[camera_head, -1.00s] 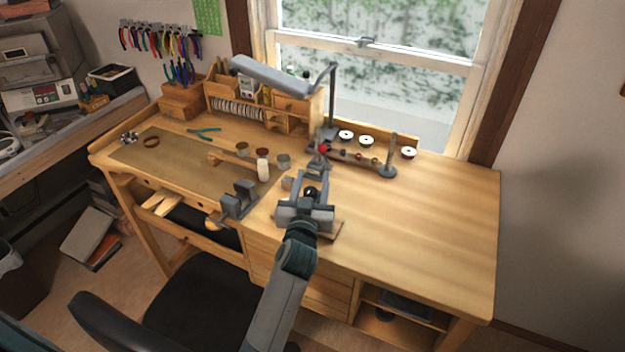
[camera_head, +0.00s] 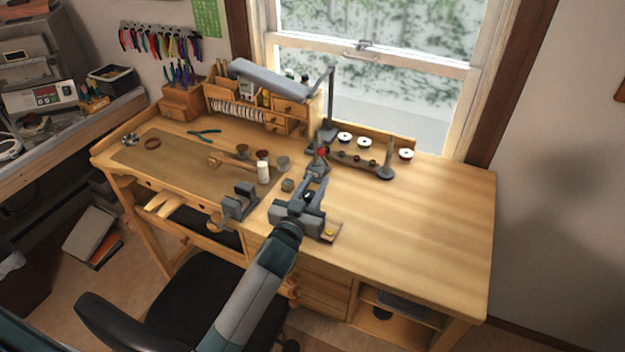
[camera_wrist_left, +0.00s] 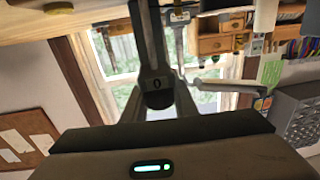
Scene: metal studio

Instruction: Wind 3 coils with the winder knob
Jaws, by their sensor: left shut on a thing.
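My left gripper (camera_head: 312,188) is over the middle of the wooden workbench, its fingers pointing towards the window. It is shut on a small dark knob (camera_head: 308,196), which I take to be the winder knob. In the left wrist view the dark round knob (camera_wrist_left: 158,92) sits between the fingers, with a grey bar (camera_wrist_left: 145,35) running from it. A grey upright with a red part (camera_head: 323,152) stands just beyond the fingertips; the hand hides its lower part. I cannot make out any wound coils. My right gripper is not in view.
A small board with a yellow piece (camera_head: 330,231) lies right of the hand. A grey vise (camera_head: 239,201), a white bottle (camera_head: 263,172) and small cups stand to the left. A rod stand (camera_head: 386,172) and spools are behind. The bench's right side (camera_head: 430,225) is clear.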

